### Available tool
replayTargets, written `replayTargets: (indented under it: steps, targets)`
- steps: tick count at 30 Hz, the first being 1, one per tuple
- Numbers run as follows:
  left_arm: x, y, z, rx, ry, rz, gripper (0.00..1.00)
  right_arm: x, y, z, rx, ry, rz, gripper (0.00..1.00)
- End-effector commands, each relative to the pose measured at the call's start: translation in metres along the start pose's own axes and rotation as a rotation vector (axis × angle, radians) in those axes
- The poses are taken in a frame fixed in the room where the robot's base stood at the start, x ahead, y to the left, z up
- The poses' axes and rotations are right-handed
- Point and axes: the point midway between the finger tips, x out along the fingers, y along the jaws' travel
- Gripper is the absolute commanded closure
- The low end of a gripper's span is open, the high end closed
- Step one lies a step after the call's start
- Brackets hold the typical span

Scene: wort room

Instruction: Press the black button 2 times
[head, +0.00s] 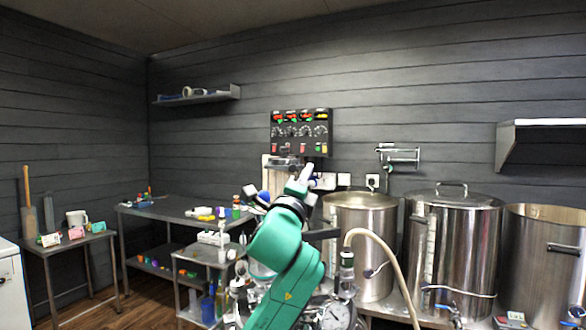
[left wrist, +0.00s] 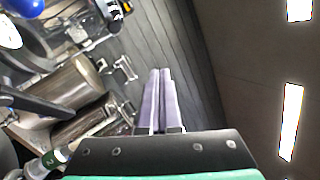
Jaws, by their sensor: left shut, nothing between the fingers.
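A dark control panel (head: 300,125) hangs on the back wall. It carries red, yellow and green controls, a row of round dials and small buttons along its lower part. I cannot pick out a black button against the dark face. My left gripper (head: 306,173) is raised in front of the wall, just below the panel in the head view, and its green arm hides what lies behind it. In the left wrist view the two pale fingers (left wrist: 160,72) lie together, shut and empty, and appear clear of the wall. A corner of the panel (left wrist: 117,8) shows at the top edge. My right gripper is not in view.
Steel kettles (head: 453,250) stand at the right, with a hose (head: 385,255) hanging in front. A wall pipe fitting (head: 398,157) and a shelf (head: 545,124) are on the wall. A table (head: 165,210) with small items stands left.

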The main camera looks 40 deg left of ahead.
Motion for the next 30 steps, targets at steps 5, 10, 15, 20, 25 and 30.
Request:
replayTargets:
  steps: [5,10,15,20,25,30]
  targets:
    - [0.013,0.01,0.009,-0.003,-0.001,0.002,1.0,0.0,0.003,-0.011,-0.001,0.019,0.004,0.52]
    - [0.031,0.022,0.023,-0.003,-0.002,0.002,1.0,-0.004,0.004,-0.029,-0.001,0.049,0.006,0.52]
    - [0.049,0.033,0.035,0.0,0.0,0.003,1.0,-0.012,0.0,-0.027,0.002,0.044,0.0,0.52]
    - [0.058,0.041,0.042,-0.001,0.0,0.002,1.0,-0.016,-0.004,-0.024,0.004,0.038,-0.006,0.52]
    - [0.06,0.044,0.043,-0.002,0.0,0.001,1.0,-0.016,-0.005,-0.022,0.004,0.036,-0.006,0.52]
    - [0.059,0.044,0.043,-0.002,0.001,0.001,1.0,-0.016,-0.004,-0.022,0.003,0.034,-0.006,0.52]
